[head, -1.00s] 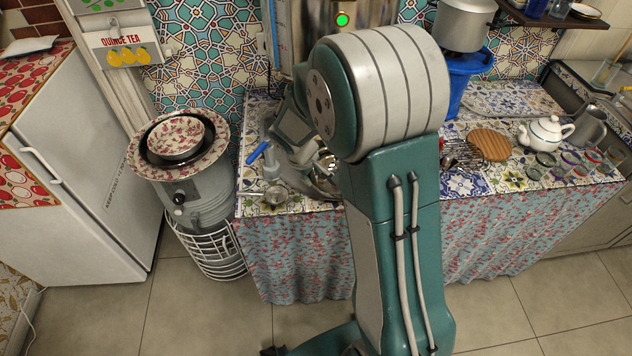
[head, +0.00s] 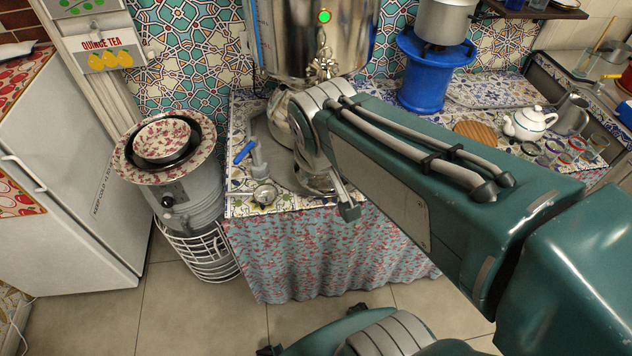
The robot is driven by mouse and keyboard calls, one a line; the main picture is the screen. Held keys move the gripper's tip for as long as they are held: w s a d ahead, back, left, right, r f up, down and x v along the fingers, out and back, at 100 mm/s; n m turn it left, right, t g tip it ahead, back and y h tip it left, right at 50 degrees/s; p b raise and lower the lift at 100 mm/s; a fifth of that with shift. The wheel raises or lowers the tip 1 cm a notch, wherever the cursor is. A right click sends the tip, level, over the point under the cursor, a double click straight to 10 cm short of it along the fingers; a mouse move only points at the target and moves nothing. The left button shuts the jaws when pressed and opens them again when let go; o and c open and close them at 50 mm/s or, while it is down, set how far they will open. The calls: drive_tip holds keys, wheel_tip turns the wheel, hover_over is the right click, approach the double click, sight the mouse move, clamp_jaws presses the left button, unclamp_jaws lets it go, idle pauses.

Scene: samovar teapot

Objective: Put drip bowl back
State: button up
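The tall silver samovar (head: 312,38) stands on the tiled counter, its tap (head: 322,66) facing me, with a green light on its front. Below the tap, a shiny rounded metal piece (head: 318,181) shows partly behind my arm; I cannot tell whether it is the drip bowl. A small round metal dish (head: 264,194) sits near the counter's front left. A floral bowl (head: 163,140) rests in a dark ring on a floral plate at left. My gripper (head: 347,205) is mostly hidden by my wrist, near the counter's front edge; its opening and any held object are unclear.
A blue-handled grey tool (head: 250,158) lies left of the samovar. A blue stand (head: 435,72) bears a grey pot (head: 447,22). A white teapot (head: 529,122), glasses and a round wooden board (head: 475,131) are right. A white fridge (head: 75,170) stands left.

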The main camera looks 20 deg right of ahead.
drive_tip(key=s+a+r+m+t+y, duration=0.1)
drive_tip(key=s+r, duration=0.1)
drive_tip(key=s, duration=0.4)
drive_tip(key=shift+s+a, duration=0.3)
drive_tip(key=shift+a, duration=0.1)
